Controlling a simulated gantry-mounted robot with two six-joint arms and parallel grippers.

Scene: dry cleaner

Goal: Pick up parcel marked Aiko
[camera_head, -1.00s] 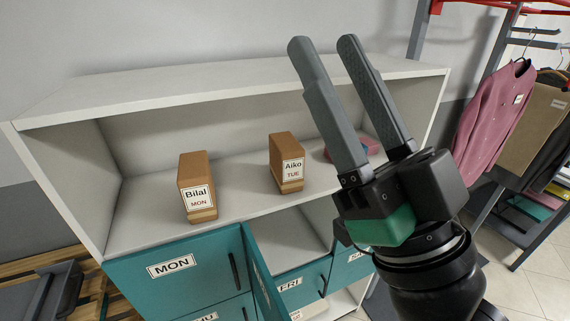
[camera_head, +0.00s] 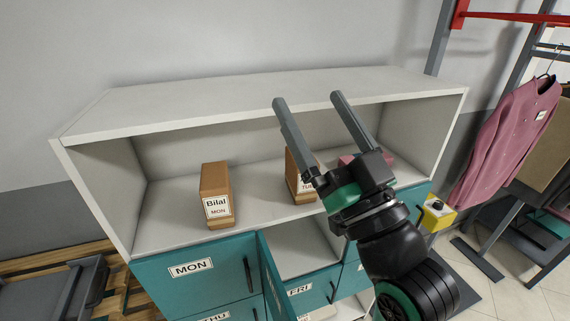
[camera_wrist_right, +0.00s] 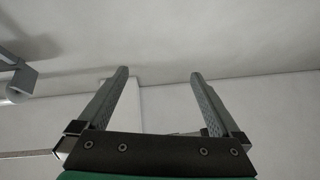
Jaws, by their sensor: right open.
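The Aiko parcel (camera_head: 294,187) is a brown box with a white label, upright on the shelf in the head view. My right gripper's near finger hides much of it and the name on its label. My right gripper (camera_head: 306,101) is open and empty, its fingers pointing up in front of the shelf opening. The right wrist view shows the same gripper (camera_wrist_right: 156,75) with nothing between its fingers and only pale wall behind. My left gripper is in no frame.
The Bilal parcel (camera_head: 216,185) stands left on the same shelf (camera_head: 165,225). A pinkish item (camera_head: 350,159) lies partly hidden behind my gripper. Teal drawers (camera_head: 200,290) are below, with one front standing open. A yellow box with a black button (camera_head: 437,213) is at right. Garments (camera_head: 510,140) hang farther right.

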